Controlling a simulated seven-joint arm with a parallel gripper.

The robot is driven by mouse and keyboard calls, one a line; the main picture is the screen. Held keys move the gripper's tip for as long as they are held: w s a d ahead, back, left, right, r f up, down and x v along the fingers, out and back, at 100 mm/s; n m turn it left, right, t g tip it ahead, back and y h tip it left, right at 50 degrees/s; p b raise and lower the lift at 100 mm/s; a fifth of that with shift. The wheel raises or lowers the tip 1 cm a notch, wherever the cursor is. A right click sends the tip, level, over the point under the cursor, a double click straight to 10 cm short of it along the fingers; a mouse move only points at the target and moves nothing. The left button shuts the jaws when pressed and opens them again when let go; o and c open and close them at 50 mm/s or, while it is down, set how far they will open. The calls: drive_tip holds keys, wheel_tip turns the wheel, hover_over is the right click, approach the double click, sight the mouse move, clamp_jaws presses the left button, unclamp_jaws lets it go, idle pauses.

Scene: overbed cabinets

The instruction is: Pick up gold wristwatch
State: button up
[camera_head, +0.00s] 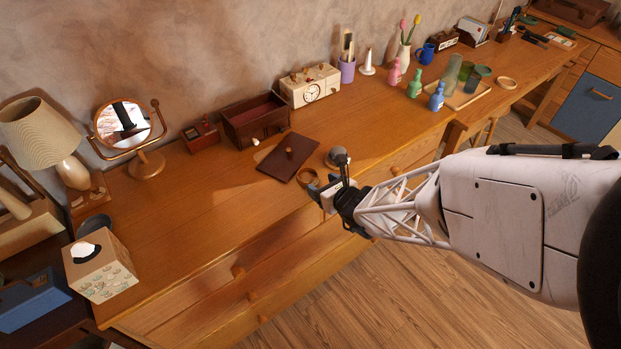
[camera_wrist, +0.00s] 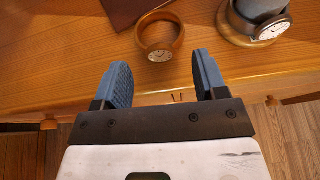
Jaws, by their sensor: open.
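A gold-brown wristwatch (camera_wrist: 160,37) with a round pale dial lies on the wooden desktop near its front edge, its band standing as a loop. It shows small in the head view (camera_head: 307,175), partly beside my gripper. My gripper (camera_wrist: 163,72) is open, with its two blue fingers spread and nothing between them. The watch is just beyond the fingertips, roughly centred between them, and appears apart from them. In the head view my gripper (camera_head: 317,191) is at the desk's front edge, right beside the watch.
A dark red-brown lid (camera_head: 288,157) lies behind the gold watch. An open wooden box (camera_head: 256,120) stands farther back.

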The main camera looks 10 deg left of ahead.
sight(315, 181)
drive_tip(key=shift+x, duration=1.95)
drive_tip(key=c, duration=1.1)
drive_tip(key=shift+r, duration=0.1)
drive_tip(key=shift+r, duration=0.7)
wheel_tip(315, 181, up, 2)
drive_tip(key=shift+r, duration=0.1)
drive_tip(key=s+d, duration=0.2)
drive_tip(key=s, duration=0.3)
drive_tip(key=s+d+r, duration=0.1)
drive_tip(key=s+d, duration=0.1)
drive_tip(key=s, duration=0.2)
drive_tip(key=s+d, duration=0.2)
drive_tip(key=s, duration=0.3)
drive_tip(key=shift+s+d+r, duration=0.15)
drive_tip(key=shift+s+d, duration=0.15)
